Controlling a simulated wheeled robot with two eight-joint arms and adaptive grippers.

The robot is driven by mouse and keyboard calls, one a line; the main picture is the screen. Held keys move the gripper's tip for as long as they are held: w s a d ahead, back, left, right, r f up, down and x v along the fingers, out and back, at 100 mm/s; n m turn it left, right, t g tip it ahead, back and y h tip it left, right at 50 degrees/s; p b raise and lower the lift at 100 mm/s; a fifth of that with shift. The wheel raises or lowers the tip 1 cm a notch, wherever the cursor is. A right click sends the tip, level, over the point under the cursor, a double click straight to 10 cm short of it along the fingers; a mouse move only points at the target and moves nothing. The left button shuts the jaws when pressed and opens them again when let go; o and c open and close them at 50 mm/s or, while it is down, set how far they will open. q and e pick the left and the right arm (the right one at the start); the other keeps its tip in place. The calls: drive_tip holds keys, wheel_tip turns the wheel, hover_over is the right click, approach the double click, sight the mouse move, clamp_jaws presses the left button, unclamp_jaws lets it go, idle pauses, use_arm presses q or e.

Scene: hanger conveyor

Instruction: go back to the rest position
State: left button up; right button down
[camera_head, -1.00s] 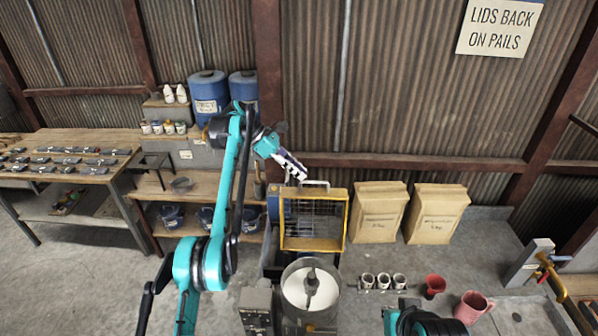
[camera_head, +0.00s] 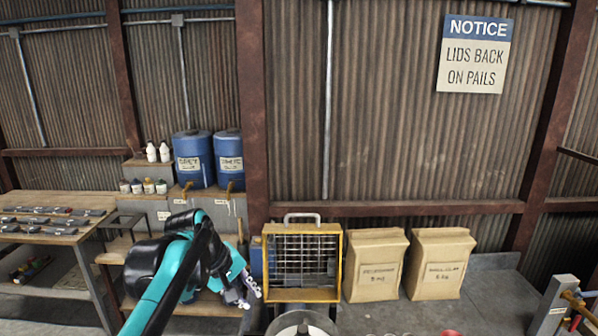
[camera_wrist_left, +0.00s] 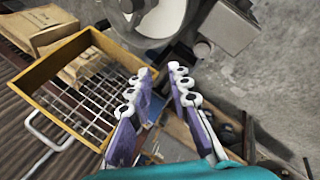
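My left gripper (camera_head: 248,290) shows at the end of the teal arm, low in the head view, just left of the yellow-framed wire guard. In the left wrist view its two purple-and-white fingers (camera_wrist_left: 162,74) stand apart with nothing between them, so it is open and empty. My right gripper is not in view.
The yellow-framed wire guard (camera_head: 301,297) with a handle stands right of the left gripper, with a round vessel (camera_head: 302,326) in front. Two paper sacks (camera_head: 440,263) stand further right. Blue drums (camera_head: 193,160) and a bench (camera_head: 58,201) lie to the left.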

use_arm(q)
drive_tip(key=s+a+f+m+t+y+b, duration=0.1)
drive_tip(key=s+f+b, duration=0.3)
drive_tip(key=f, duration=0.5)
drive_tip(key=s+a+f+m+t+y+b, duration=0.1)
drive_tip(key=s+a+f+m+b, duration=0.2)
drive_tip(key=s+f, duration=0.6)
drive_tip(key=s+a+f+m+t+y+b, duration=0.1)
drive_tip(key=s+a+f+m+b, duration=0.1)
drive_tip(key=s+f+m+b, duration=0.2)
drive_tip(key=s+f, duration=0.3)
drive_tip(key=f, duration=0.2)
drive_tip(key=shift+f+b, duration=0.3)
